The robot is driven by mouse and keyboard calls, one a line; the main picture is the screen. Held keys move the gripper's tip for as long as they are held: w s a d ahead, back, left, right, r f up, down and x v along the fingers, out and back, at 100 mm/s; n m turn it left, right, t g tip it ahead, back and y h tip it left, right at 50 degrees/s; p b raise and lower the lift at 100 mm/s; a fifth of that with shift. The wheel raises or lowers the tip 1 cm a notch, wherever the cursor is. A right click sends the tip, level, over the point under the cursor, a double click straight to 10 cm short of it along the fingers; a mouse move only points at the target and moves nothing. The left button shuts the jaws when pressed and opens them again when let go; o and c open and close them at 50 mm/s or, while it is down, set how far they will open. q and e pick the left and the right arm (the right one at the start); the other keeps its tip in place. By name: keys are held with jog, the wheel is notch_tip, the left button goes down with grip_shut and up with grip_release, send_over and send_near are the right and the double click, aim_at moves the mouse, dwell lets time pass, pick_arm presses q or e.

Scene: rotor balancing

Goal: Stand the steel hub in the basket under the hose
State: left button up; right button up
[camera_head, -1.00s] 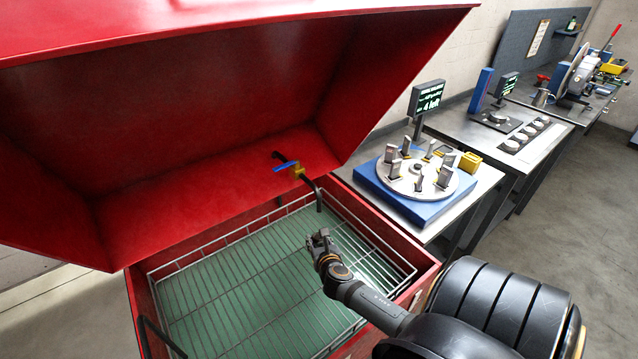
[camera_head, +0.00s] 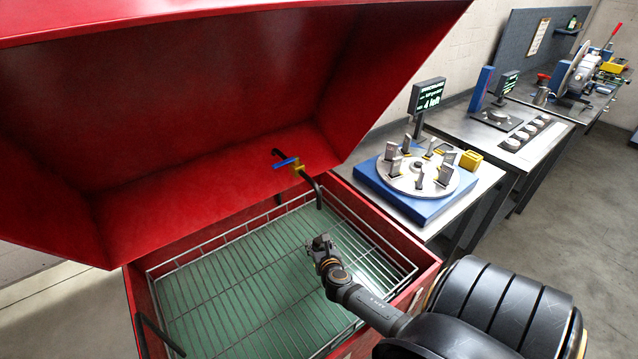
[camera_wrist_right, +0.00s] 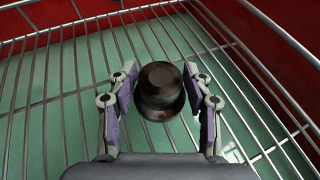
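The steel hub (camera_wrist_right: 160,88), dark brown and stepped with a round top and wider flange, sits between the fingertips of my right gripper (camera_wrist_right: 160,78) in the right wrist view. The fingers close in on both its sides. My right gripper also shows in the head view (camera_head: 321,245), over the right part of the wire basket (camera_head: 225,285). I cannot tell whether the hub touches the basket floor. The black hose (camera_head: 318,192) hangs just behind the gripper, with its end above it. My left gripper is not in view.
The basket stands in a red washer with its lid (camera_head: 200,120) raised. A blue-handled valve (camera_head: 286,163) is at its back wall. The basket's left side is clear.

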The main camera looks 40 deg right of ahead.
jog(key=shift+o, duration=0.3)
jog(key=shift+r, duration=0.15)
jog(key=v, duration=1.2)
